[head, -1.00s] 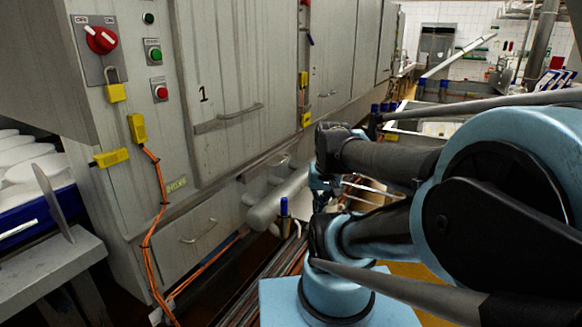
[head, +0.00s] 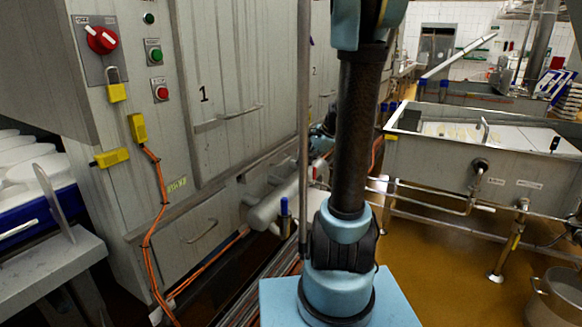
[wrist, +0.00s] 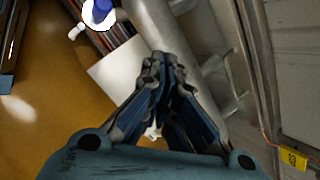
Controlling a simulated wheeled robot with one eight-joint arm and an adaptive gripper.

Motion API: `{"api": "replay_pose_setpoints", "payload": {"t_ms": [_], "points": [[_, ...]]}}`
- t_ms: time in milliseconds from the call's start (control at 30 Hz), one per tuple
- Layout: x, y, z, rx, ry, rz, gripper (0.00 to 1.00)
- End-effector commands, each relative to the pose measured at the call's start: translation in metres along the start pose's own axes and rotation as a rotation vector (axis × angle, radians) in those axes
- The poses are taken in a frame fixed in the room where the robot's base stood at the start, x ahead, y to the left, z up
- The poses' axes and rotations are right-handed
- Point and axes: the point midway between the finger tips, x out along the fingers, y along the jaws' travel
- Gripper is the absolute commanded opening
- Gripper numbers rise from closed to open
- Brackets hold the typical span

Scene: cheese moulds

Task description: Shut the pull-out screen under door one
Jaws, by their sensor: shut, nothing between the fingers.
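Door one (head: 222,95) is a tall grey panel marked "1" with a bar handle, on the left in the head view. My gripper (wrist: 165,72) is shut and empty in the wrist view, beside a thick grey pipe and apart from any handle. In the head view my upright arm largely hides the gripper's area, right of the screen front.
The grey pipe (head: 275,207) runs just right of the screen front. Orange cables (head: 158,215) hang left of it. A blue-edged rack of white moulds (head: 35,185) stands at far left. A steel vat (head: 480,165) stands right, with open yellow floor (head: 430,260) before it.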

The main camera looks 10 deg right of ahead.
Motion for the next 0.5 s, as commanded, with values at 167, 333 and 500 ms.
{"api": "replay_pose_setpoints", "payload": {"t_ms": [167, 333, 500], "points": [[0.015, -0.040, -0.031, 0.222, -0.064, -0.052, 0.00], [0.029, -0.071, -0.063, 0.432, -0.134, -0.094, 0.00], [0.044, -0.096, -0.095, 0.621, -0.206, -0.125, 0.00]]}}
